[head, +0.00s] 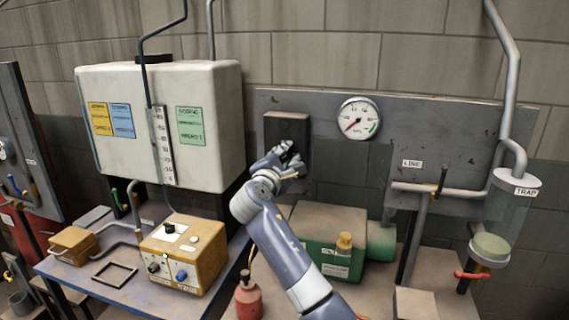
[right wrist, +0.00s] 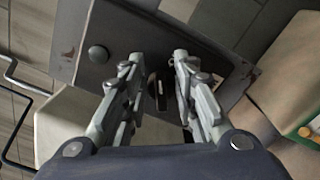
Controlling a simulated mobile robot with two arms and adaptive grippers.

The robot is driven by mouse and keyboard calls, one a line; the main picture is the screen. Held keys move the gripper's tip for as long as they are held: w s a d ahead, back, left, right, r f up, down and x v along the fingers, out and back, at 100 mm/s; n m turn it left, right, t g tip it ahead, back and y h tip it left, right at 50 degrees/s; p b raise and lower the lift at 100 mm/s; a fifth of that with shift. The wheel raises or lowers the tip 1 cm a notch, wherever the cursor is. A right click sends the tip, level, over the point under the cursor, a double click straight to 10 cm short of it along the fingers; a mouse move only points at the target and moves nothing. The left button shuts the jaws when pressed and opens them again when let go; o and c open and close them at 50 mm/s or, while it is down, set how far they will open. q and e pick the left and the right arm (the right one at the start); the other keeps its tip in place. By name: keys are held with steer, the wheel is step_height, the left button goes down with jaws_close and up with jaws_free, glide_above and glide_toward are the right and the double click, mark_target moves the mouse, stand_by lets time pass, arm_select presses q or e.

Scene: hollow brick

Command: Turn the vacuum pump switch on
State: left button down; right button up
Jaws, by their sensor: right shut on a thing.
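The dark switch box (head: 287,128) is mounted on the grey wall panel, left of the round gauge. My right gripper (head: 290,158) is at the lower front of this box, its arm reaching up from below. In the right wrist view, the switch's small dark knob (right wrist: 161,92) lies between the two fingers of my right gripper (right wrist: 157,68), which is shut on it. The arm and fingers hide the knob in the head view. The green vacuum pump (head: 330,225) sits on the bench below the panel. My left gripper is not in view.
The round gauge (head: 358,117) is just right of the box. A large pale tank (head: 165,115) stands to the left. A yellow control box (head: 183,255) and a red bottle (head: 248,298) are below. A clear trap (head: 512,205) hangs at the far right.

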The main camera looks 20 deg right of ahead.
steer(key=m+b, duration=0.1)
steer(key=f+m+b, duration=0.1)
steer(key=m, duration=0.1)
steer(key=shift+m, duration=0.3)
steer(key=shift+s+d+f+m+b, duration=0.1)
steer(key=shift+m+b, duration=1.1)
steer(key=shift+m, duration=0.1)
steer(key=o, duration=1)
steer(key=v, duration=1.2)
